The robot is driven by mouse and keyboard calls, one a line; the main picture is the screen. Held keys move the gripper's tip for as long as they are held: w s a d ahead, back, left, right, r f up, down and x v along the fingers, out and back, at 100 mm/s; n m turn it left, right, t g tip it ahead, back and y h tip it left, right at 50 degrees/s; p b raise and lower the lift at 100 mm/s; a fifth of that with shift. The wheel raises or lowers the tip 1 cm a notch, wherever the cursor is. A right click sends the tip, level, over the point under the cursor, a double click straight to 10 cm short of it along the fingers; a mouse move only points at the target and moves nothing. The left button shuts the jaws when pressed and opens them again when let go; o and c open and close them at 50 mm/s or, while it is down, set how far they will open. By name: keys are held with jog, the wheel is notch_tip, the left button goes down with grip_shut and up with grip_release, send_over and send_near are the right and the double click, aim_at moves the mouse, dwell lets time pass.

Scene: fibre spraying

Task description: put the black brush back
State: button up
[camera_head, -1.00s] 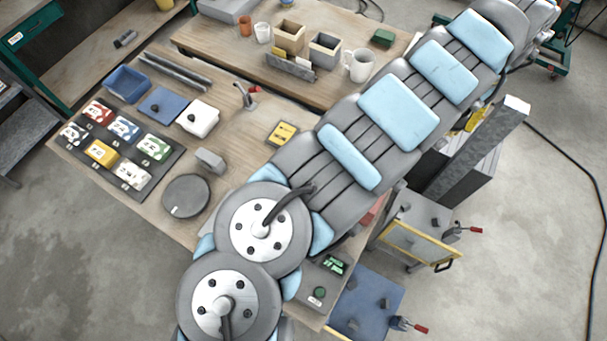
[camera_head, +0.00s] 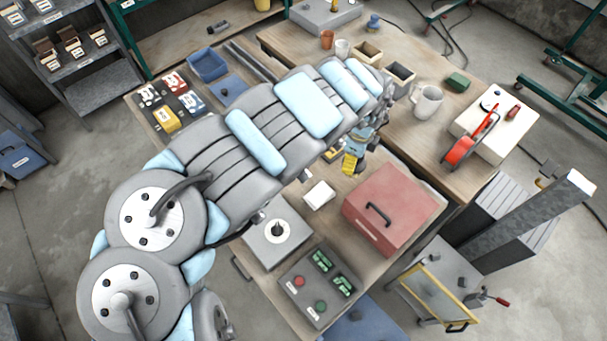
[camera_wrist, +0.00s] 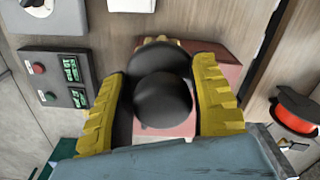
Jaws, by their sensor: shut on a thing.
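My gripper (camera_head: 352,162) is over the bench in the head view, left of the red lidded box's far end. In the wrist view, its yellow fingers (camera_wrist: 165,72) are shut on the black brush (camera_wrist: 163,100), which shows as a rounded black end with a wider dark part behind it. The brush's far end is hidden in the wrist view. I cannot make the brush out in the head view, where my arm and gripper cover that area.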

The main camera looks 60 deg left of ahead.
jog(key=s+a+f+m, duration=0.2)
jog(key=s+a+f, duration=0.2)
jog(key=s+a, duration=0.3)
jog(key=s, duration=0.4)
jog(key=shift+s, duration=0.2)
jog(key=s+a+f, duration=0.1)
jog(key=s, duration=0.2)
jog(key=s+a+f+m, duration=0.1)
jog(key=s, duration=0.3)
jog(key=s+a+f+m, duration=0.1)
jog(key=s+a, duration=0.1)
jog(key=s, duration=0.2)
jog(key=shift+a+f, duration=0.1)
jog(key=shift+f, duration=0.05)
jog(key=shift+w+a+f+b, duration=0.75)
jog(key=shift+w+f+b, duration=0.85)
jog(key=shift+w, duration=0.4)
jog(key=shift+w+a+f+b, duration=0.7)
jog(key=shift+w+f+b, duration=0.7)
jog(key=shift+w+b, duration=0.5)
jog(key=shift+w+a+f+b, duration=0.75)
jog(key=shift+w+f+b, duration=0.8)
jog(key=shift+w, duration=0.5)
jog(key=shift+w+a+f, duration=0.1)
jog(key=shift+w+a, duration=0.1)
jog(key=shift+f, duration=0.15)
